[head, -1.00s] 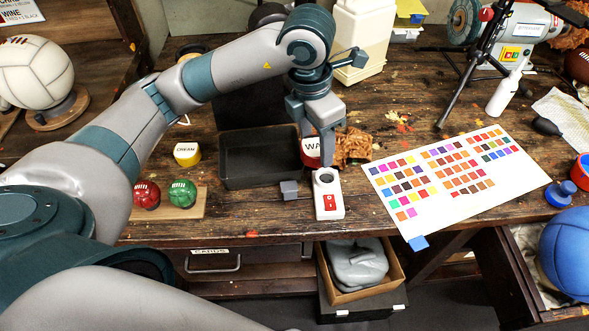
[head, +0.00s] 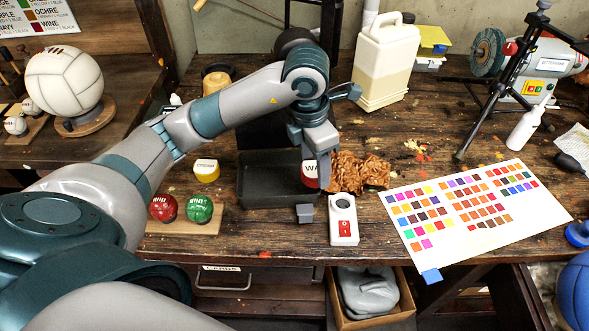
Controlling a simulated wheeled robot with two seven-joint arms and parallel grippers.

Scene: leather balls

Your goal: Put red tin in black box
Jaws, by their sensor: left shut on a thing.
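The red tin (head: 310,180) has a white label band with letters starting "WA". My left gripper (head: 311,163) is shut on it from above and hides part of it. The black box (head: 262,201) is an open, shallow rectangular tray on the workbench. The tin shows at the right end of the box, overlapping it in the picture; its height above the floor of the box is hard to tell. My right gripper is not in view.
A white device with a red switch (head: 343,221) and a small grey block (head: 305,213) lie in front of the box. Brown shavings (head: 360,172) lie to its right. A yellow tin (head: 206,170) and red and green balls (head: 181,209) are to its left.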

